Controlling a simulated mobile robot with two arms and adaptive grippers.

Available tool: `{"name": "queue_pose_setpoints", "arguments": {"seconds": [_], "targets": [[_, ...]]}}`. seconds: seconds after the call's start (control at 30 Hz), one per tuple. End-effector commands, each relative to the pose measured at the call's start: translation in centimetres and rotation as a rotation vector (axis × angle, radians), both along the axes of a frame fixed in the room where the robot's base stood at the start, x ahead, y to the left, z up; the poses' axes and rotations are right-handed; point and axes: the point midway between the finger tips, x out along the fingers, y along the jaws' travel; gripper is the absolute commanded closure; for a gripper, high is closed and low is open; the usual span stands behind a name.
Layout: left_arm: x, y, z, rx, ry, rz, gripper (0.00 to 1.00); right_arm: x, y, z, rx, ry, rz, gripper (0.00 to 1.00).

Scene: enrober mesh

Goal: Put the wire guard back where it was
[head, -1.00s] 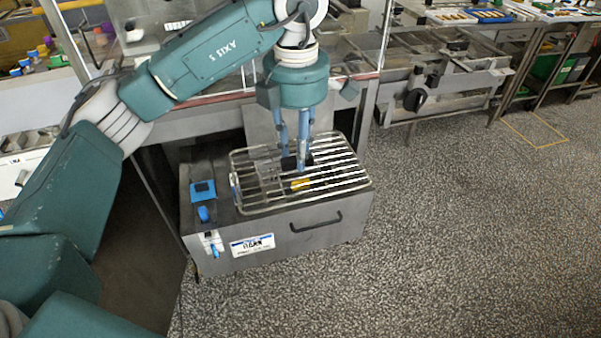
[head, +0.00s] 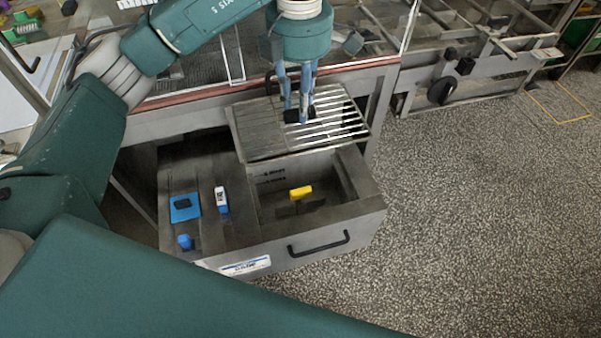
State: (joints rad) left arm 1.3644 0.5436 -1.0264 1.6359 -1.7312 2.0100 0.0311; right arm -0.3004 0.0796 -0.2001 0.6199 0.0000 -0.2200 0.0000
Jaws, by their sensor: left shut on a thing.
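The wire guard (head: 338,128) is a metal rack of parallel bars in a frame. My left gripper (head: 299,116) points down and is shut on the guard near its middle. The guard is over the back part of the grey metal tank (head: 352,214), tilted in the picture. Whether its lower edge touches the tank cannot be told. The tank's front opening is uncovered, and a yellow block (head: 301,193) shows inside. My right gripper is out of view.
A blue square piece (head: 184,208), a white and blue item (head: 221,200) and a blue knob (head: 185,242) are on the tank's left side. A black handle (head: 318,243) is on its front. A machine frame stands close behind. The speckled floor (head: 480,220) at right is clear.

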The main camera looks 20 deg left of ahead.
Motion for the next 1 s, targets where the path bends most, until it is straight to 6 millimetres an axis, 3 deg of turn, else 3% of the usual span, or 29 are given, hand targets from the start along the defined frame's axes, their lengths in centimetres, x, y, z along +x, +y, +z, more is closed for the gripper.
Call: {"name": "queue_pose_setpoints", "arguments": {"seconds": [0.03,0.3,0.7,1.0], "targets": [[-0.2,-0.1,-1.7,-0.001,0.009,-0.002,1.0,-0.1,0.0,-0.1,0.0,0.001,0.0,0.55],[-0.3,-0.1,-9.1,-0.003,0.009,0.001,1.0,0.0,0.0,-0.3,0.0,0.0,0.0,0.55],[-0.2,0.0,-18.9,0.0,0.005,0.002,1.0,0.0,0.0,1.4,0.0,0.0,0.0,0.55],[0.0,0.0,-21.8,0.0,0.001,0.001,1.0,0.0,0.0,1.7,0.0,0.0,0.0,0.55]]}}
